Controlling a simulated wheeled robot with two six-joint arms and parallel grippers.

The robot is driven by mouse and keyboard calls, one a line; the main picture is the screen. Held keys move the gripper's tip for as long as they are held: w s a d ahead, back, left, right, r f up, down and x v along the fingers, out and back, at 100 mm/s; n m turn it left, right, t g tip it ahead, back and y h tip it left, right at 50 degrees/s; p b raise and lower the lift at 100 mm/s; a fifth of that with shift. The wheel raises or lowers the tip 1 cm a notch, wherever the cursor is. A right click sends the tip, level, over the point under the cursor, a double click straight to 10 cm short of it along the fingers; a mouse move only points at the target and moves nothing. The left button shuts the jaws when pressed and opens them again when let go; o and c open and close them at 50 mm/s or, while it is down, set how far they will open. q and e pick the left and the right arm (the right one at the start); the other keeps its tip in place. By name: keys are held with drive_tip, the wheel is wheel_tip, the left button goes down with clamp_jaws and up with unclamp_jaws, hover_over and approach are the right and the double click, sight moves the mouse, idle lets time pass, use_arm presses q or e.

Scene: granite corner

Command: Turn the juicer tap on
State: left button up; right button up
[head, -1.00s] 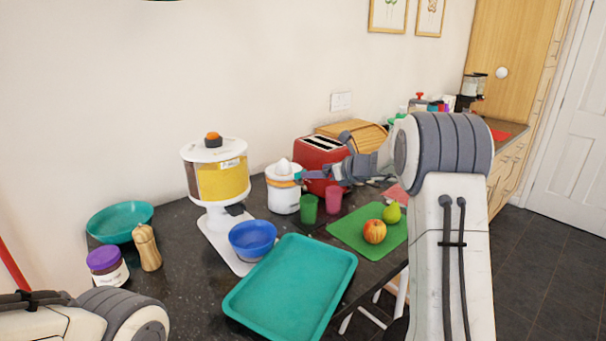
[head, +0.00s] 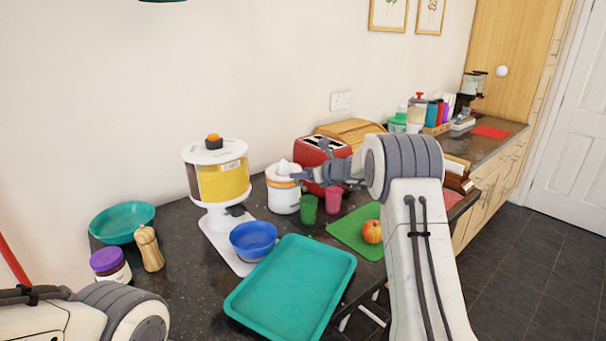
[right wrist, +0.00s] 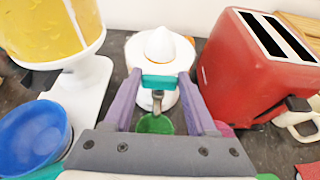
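The white juicer (head: 283,199) with its cone top and orange band stands on the dark counter, left of the red toaster. In the right wrist view the juicer (right wrist: 160,50) has a teal tap lever (right wrist: 158,82) above a metal spout. My right gripper (right wrist: 160,77) is open, with its purple fingers on either side of the teal lever. I cannot tell whether either finger touches it. In the head view my right gripper (head: 297,177) is at the juicer's front right. My left gripper is out of view; only my left arm shows at bottom left.
A green cup (right wrist: 155,124) is near and below the spout; a pink cup (head: 333,200) is beside it. The red toaster (head: 318,155) stands close on the right. A cereal dispenser (head: 220,182) and blue bowl (head: 253,240) are left. A teal tray (head: 292,290) lies in front.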

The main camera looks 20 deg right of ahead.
drive_tip(key=shift+c, duration=0.4)
drive_tip(key=shift+d+r+p, duration=0.1)
drive_tip(key=shift+p, duration=0.2)
drive_tip(key=n+y+p, duration=0.1)
drive_tip(key=p, duration=0.1)
drive_tip(key=n+g+y+p, duration=0.1)
drive_tip(key=p, duration=0.1)
drive_tip(key=shift+w+d+r+n+g+y+p, duration=0.1)
drive_tip(key=shift+d+n+g+y+p, duration=0.1)
drive_tip(key=shift+n+g+y+p, duration=0.15)
drive_tip(key=shift+w+d+f+n+g+y+p, duration=0.1)
drive_tip(key=shift+f+n+g+y+p, duration=0.1)
drive_tip(key=shift+n+g+y+p, duration=1.05)
drive_tip(key=shift+n+p, duration=0.4)
drive_tip(key=shift+y, duration=0.3)
drive_tip(key=o, duration=1.4)
drive_tip(key=shift+c, duration=0.2)
